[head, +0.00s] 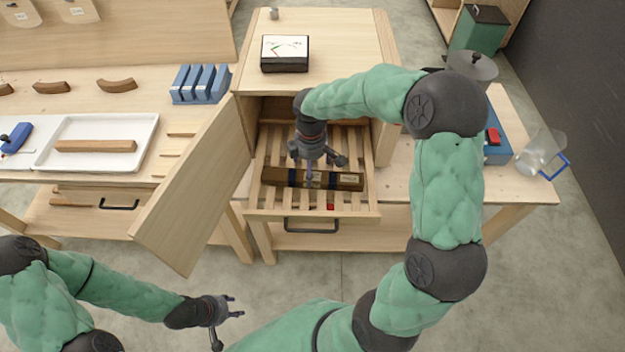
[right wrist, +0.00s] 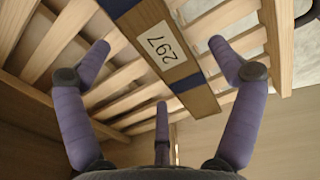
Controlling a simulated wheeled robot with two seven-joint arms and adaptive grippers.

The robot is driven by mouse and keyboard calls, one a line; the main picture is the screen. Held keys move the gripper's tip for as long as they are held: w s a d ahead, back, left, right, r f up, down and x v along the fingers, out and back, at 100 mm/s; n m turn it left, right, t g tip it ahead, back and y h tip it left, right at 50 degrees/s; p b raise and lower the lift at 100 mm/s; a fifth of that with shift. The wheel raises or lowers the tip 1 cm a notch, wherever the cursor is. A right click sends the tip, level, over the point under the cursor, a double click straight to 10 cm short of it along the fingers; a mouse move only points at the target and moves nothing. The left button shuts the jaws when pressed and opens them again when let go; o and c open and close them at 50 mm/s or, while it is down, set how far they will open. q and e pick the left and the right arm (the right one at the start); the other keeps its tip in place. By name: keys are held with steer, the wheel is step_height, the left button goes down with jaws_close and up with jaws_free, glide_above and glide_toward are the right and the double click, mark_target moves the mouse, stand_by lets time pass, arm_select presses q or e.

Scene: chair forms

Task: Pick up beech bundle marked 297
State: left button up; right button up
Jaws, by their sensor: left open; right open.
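The beech bundle marked 297 (head: 324,181) is a dark brown bar with blue bands, lying across the slats of a pulled-out drawer rack (head: 262,200). In the right wrist view, the bundle (right wrist: 157,46) shows its white 297 label between my spread fingers. My right gripper (head: 322,170) is open above the bundle, pointing down. Its three fingers (right wrist: 160,68) are apart, and I cannot tell whether any touches the bundle. My left gripper (head: 229,318) is open and empty, low over the floor in front of the benches.
The cabinet door (head: 195,190) stands open to the left of the rack. A gauge box (head: 285,54) sits on the cabinet top. A white tray (head: 148,128) with a wooden bar and a blue rack (head: 200,84) are on the left bench. A clear jug (head: 541,152) stands at right.

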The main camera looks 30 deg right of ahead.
mark_target(313, 173)
steer(key=f, duration=0.1)
steer(key=f+b, duration=0.1)
steer(key=f, duration=0.2)
steer(key=shift+d+f, duration=0.1)
steer(key=shift+d, duration=0.15)
steer(key=c, duration=1.5)
steer(key=shift+c, duration=0.2)
steer(key=shift+r, duration=0.2)
